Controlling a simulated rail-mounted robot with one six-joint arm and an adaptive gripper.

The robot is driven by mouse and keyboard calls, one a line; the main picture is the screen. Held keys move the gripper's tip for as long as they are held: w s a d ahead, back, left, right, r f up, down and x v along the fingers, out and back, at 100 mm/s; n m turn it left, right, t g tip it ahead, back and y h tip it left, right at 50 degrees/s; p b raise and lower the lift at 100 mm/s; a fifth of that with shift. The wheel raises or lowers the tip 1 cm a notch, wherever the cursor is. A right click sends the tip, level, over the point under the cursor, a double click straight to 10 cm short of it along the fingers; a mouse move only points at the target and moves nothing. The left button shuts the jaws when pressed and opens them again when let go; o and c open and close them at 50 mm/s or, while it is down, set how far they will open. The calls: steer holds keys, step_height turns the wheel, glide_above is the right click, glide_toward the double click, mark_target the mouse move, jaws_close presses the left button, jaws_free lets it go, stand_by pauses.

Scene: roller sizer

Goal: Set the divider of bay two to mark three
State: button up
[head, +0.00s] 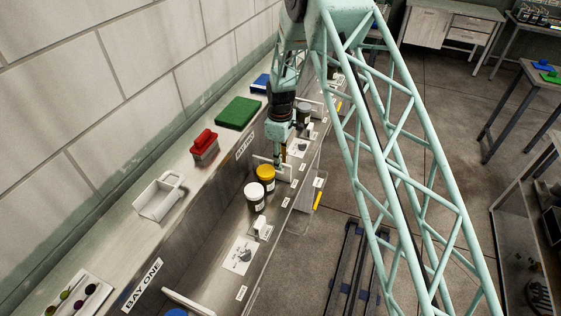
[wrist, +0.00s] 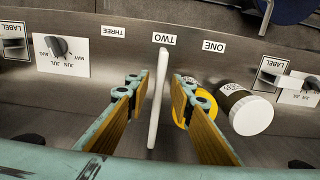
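The divider (wrist: 156,105) is a thin white upright plate standing in the trough, seen nearly edge-on in the wrist view. It lines up with the TWO label (wrist: 164,39). The THREE label (wrist: 114,32) is to its left and the ONE label (wrist: 213,46) to its right, all upside down. My gripper (wrist: 158,88) is open, one finger on each side of the divider, with a visible gap on both sides. In the head view my gripper (head: 281,163) reaches down into the bay beside the BAY TWO label (head: 245,145), hiding part of the divider.
A yellow-lidded jar (head: 265,172) and a white-lidded jar (head: 254,192) stand close to the divider, on the ONE side. The trough between TWO and THREE looks clear.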

jaws_close()
steer(key=shift+w, duration=0.1)
steer(key=w+d+b, duration=0.3)
steer(key=w+b, duration=0.1)
steer(key=w, duration=0.6)
steer(key=shift+w+d, duration=0.3)
steer(key=shift+d, duration=0.1)
steer(key=shift+r, duration=0.1)
jaws_free()
steer(key=shift+w+d, duration=0.1)
